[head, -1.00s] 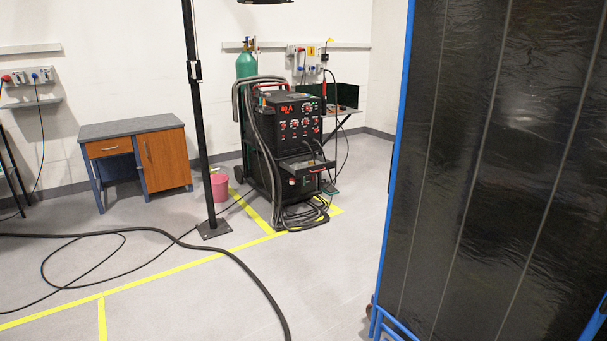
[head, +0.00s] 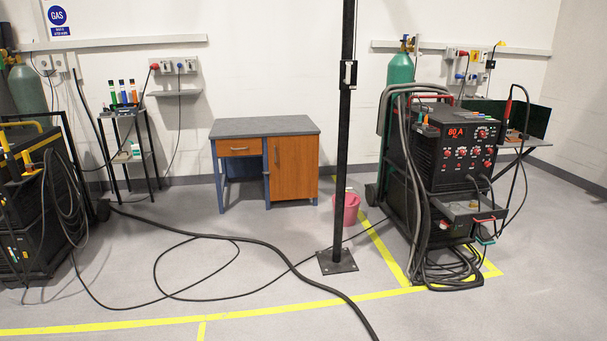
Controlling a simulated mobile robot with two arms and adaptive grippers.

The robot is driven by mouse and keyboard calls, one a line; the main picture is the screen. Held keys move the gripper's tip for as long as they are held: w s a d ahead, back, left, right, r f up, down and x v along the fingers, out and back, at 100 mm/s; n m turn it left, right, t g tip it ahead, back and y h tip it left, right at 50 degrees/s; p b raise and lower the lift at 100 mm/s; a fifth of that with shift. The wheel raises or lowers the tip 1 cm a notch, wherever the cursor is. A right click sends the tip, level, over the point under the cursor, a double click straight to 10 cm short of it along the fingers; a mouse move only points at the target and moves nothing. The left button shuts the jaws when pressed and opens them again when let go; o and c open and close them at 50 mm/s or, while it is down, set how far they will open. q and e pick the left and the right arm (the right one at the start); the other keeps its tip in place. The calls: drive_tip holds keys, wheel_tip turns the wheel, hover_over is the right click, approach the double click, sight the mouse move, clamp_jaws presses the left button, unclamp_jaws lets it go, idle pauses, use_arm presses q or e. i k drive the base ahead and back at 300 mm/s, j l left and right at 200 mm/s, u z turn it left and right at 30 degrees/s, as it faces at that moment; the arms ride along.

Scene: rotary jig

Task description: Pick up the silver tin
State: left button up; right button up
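I cannot make out a silver tin anywhere in the head view. A wooden desk with a grey top (head: 264,127) stands against the back wall, and its top looks bare. A small side table (head: 128,112) at the left holds several coloured bottles. Neither of my grippers shows in the view.
A welding machine (head: 456,150) with coiled cables stands at the right, and another (head: 30,215) at the left edge. A black post (head: 343,130) rises mid-floor beside a pink bucket (head: 350,208). A thick cable (head: 240,243) crosses the floor. The front floor is mostly clear.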

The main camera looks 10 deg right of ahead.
sight(454, 207)
drive_tip(key=i+z, duration=0.3)
drive_tip(key=i, duration=0.3)
drive_tip(key=i+z, duration=0.35)
drive_tip(key=i, duration=0.3)
drive_tip(key=i+j+z, duration=0.3)
drive_tip(key=i, duration=0.3)
